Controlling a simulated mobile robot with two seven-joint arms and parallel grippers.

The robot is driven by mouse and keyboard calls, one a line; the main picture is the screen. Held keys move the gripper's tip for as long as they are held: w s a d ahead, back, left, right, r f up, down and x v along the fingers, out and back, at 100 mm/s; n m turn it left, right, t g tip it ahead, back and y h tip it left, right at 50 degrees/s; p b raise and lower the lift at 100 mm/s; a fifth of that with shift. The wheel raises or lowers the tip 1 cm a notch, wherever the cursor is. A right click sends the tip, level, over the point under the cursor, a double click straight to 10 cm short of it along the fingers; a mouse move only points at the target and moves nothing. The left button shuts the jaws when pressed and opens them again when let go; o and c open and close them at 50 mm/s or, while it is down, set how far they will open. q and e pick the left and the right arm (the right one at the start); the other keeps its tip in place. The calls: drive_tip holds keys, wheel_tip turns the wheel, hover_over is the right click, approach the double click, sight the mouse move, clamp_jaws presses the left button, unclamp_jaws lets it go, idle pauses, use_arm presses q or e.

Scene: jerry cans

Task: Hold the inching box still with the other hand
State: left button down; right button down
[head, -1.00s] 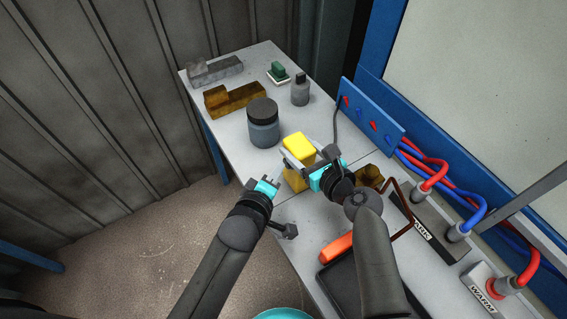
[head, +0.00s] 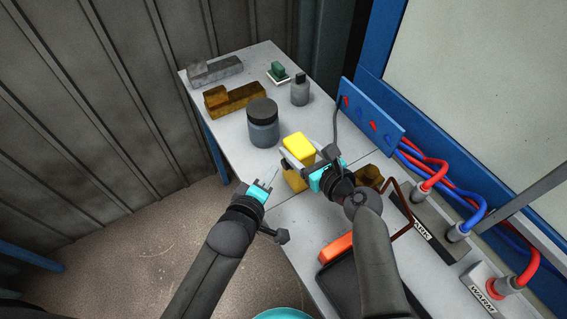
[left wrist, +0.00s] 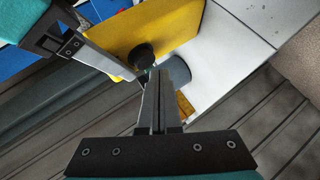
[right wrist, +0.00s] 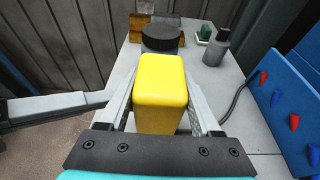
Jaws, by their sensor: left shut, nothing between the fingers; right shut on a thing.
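The inching box is a yellow block (head: 298,146) on the white table, upright in the right wrist view (right wrist: 160,92). My right gripper (head: 300,165) is shut on it, with one finger along each side. In the left wrist view the yellow face (left wrist: 165,25) carries a round black knob (left wrist: 143,57). My left gripper (head: 268,180) is shut and empty, to the left of the box and apart from it in the head view. Its fingertips (left wrist: 155,72) appear close to the knob in the left wrist view; I cannot tell the exact gap.
A grey jar with a dark lid (head: 263,125) stands just beyond the box. A small grey bottle (head: 300,90), a green block (head: 279,70) and brown stepped block (head: 236,98) stand farther back. A blue panel (head: 373,115) and hoses (head: 440,185) line the right. An orange item (head: 336,248) lies nearer.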

use_arm(q)
drive_tip(key=shift+s+a, duration=0.75)
drive_tip(key=shift+a, duration=0.3)
drive_tip(key=shift+s+a, duration=0.75)
drive_tip(key=shift+a, duration=0.25)
idle(2.0)
drive_tip(key=s+a, duration=0.2)
drive_tip(key=a, duration=0.1)
drive_tip(key=shift+s+a, duration=0.1)
drive_tip(key=shift+s, duration=0.05)
drive_tip(key=w+d, duration=0.5)
drive_tip(key=d, duration=0.2)
drive_tip(key=shift+d, duration=0.15)
idle(0.3)
drive_tip(key=shift+w, duration=0.2)
idle(1.8)
drive_tip(key=shift+w+d, duration=0.2)
drive_tip(key=shift+d, duration=0.1)
